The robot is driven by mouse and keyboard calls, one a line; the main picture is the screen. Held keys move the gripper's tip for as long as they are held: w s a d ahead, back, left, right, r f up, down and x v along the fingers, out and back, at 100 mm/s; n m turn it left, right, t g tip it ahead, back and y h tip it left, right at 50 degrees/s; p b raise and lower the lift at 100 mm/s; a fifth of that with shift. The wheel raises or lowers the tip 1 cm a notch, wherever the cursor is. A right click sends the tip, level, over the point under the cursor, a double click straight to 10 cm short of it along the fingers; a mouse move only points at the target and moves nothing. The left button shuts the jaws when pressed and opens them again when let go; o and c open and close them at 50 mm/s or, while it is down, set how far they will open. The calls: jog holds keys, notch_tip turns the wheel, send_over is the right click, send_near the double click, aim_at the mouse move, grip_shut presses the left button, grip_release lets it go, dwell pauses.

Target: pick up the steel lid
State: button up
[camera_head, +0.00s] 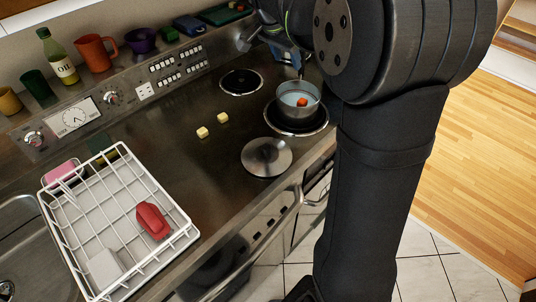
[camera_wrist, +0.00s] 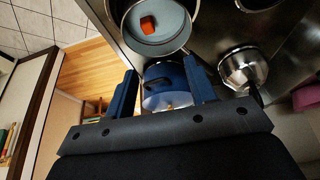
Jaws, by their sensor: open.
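The steel lid (camera_head: 267,157) is a round, shiny disc with a small knob. In the head view it lies on the dark hob at the front, left of and nearer than a pot. I cannot make out the lid in the wrist view. My gripper (camera_wrist: 162,75) is open, its two blue fingers apart with nothing held between them. In the head view my gripper (camera_head: 272,42) is at the top, beyond the pot and well away from the lid, partly hidden by my arm.
The pot (camera_head: 299,117) on the right coil holds an orange-red piece. Another coil (camera_head: 241,82) is bare. Two pale yellow cubes (camera_head: 202,132) lie on the hob. A white wire rack (camera_head: 180,250) stands left. The wrist view shows a blue vessel (camera_wrist: 163,76) and a steel vessel (camera_wrist: 243,67).

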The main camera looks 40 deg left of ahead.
jog(key=n+g+y, duration=0.1)
jog(key=n+g, duration=0.3)
jog(key=n, duration=1.2)
send_over(267, 146)
notch_tip(267, 146, down, 12)
jog(key=shift+w+d+f, duration=0.1)
jog(key=shift+f, duration=0.15)
jog(key=f, duration=0.4)
jog(key=shift+s+d, duration=0.15)
jog(key=shift+s, duration=0.1)
jog(key=shift+f, duration=0.65)
grip_shut()
jog(key=shift+r, duration=0.1)
